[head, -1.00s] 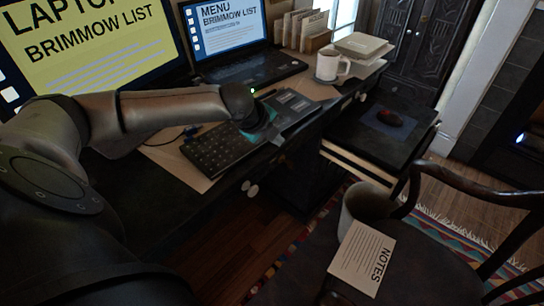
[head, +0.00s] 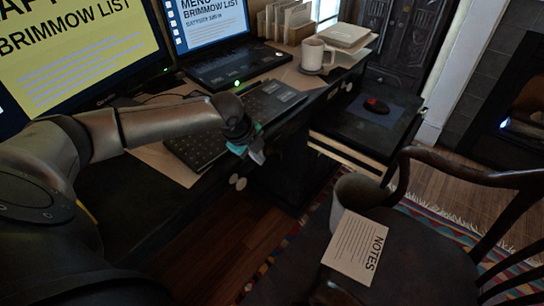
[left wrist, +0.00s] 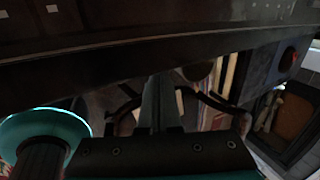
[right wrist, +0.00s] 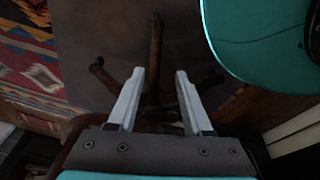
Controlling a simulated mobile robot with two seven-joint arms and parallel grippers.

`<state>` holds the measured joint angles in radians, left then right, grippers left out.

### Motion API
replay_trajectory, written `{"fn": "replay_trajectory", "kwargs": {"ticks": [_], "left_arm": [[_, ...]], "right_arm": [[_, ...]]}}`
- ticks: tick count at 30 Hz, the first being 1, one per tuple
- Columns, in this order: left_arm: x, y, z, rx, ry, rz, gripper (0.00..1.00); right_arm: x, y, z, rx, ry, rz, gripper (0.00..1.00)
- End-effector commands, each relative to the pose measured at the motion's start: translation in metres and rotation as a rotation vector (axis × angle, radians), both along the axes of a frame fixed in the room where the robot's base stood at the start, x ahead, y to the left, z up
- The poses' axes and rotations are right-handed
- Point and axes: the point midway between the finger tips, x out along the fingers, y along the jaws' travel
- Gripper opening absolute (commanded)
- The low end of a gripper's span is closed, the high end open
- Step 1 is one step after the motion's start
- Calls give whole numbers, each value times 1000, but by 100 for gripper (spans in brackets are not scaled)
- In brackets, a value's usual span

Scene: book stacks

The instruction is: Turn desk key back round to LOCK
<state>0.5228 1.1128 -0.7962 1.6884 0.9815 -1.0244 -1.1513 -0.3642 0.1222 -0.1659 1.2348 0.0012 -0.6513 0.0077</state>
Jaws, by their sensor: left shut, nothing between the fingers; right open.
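The dark desk (head: 110,190) runs from the left towards the back. I cannot make out the desk key or its lock in any view. My left gripper (head: 257,156) is shut and empty, just off the desk's front edge beside the keyboard. In the left wrist view, its closed fingers (left wrist: 159,95) point out below a dark edge, with nothing held. My right gripper (right wrist: 160,72) is open and empty above the dark floor area in the right wrist view.
A black keyboard (head: 200,147), a laptop (head: 225,62) and a white mug (head: 313,55) stand on the desk. An open drawer or shelf (head: 345,125) juts out at right. A wooden chair (head: 430,240) with a notes sheet (head: 356,247) stands in front.

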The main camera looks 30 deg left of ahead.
Motion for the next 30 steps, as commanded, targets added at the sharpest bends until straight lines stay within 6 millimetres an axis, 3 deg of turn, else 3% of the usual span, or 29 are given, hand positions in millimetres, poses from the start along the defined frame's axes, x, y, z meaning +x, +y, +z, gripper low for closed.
{"fn": "replay_trajectory", "kwargs": {"ticks": [14, 30], "left_arm": [[17, -1, -40, 0, 0, 0, 0], [55, -4, -34, 1, 0, 0, 0]], "right_arm": [[23, 20, 33, 23, -6, -3, 50], [40, 28, 68, 34, -32, -7, 50]]}}
